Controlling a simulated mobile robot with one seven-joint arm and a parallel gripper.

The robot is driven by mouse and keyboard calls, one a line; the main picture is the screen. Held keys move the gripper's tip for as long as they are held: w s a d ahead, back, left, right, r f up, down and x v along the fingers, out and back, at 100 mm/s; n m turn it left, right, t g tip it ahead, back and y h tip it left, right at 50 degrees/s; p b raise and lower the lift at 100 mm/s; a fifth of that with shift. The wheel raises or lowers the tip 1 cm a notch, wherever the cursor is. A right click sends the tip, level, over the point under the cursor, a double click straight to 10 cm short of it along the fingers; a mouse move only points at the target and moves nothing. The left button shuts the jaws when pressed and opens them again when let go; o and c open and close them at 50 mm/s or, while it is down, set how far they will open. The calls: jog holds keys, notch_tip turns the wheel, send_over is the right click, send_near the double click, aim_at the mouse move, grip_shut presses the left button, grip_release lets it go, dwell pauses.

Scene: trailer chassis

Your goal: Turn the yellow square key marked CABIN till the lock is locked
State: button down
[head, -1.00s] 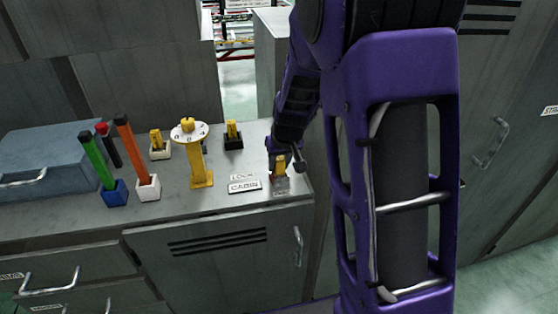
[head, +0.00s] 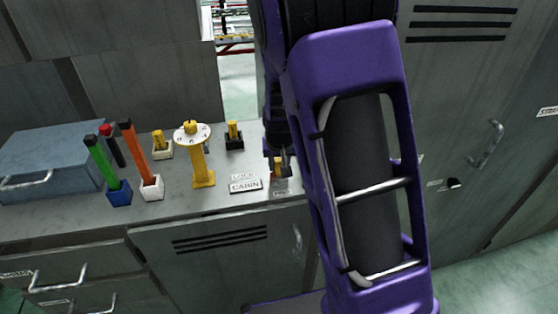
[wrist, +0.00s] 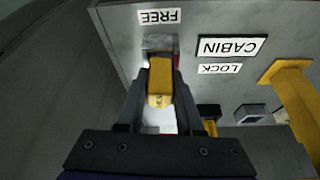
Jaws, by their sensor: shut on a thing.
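The yellow square key (wrist: 160,85) stands in a grey lock block (wrist: 158,42) on the counter. My gripper (wrist: 160,72) is shut on the key, one finger on each side. In the head view the key (head: 278,168) is small and partly hidden by my gripper (head: 279,165) at the counter's right end. The CABIN plate (wrist: 230,47) and LOCK label (wrist: 220,69) lie to one side of the lock; the FREE label (wrist: 159,16) lies beyond it in the wrist view. A bit of red shows beside the lock block. The key's exact turn angle is hard to tell.
A yellow stand with a round white dial (head: 192,134) is left of the lock. Orange and green handles and a blue case (head: 50,160) are farther left. A cabinet stands right.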

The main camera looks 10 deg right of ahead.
jog(key=shift+m, duration=0.3)
jog(key=shift+c, duration=2.3)
grip_release()
